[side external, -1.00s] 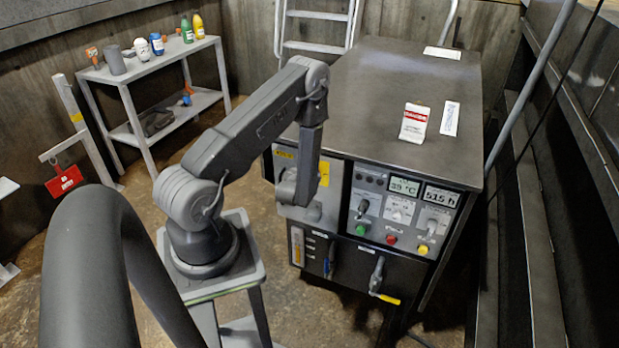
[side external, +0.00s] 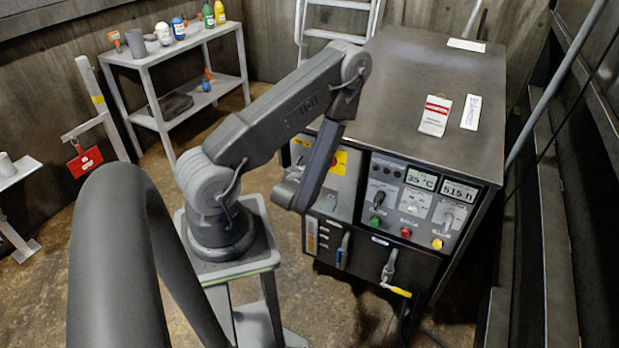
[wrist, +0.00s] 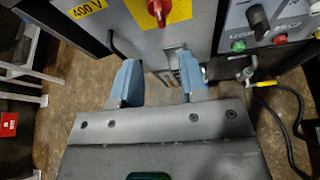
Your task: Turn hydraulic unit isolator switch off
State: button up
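The red isolator switch (wrist: 158,9) sits on a yellow plate (wrist: 180,12) on the cabinet front, at the top edge of the wrist view. Its knob is partly cut off, so I cannot tell its full position. In the side external view my arm hides the knob; part of a yellow plate (side external: 340,160) shows beside the forearm. My gripper (wrist: 160,76) is open and empty, its two blue-grey fingers apart. In the wrist view the fingertips lie below the switch in the picture and do not touch it.
The cabinet (side external: 430,95) has a control panel with a black selector (wrist: 258,18) and green (wrist: 238,45) and red buttons to the right. A shelf (side external: 170,60) with bottles stands at the back left.

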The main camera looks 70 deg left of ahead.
jog(key=shift+v, duration=1.2)
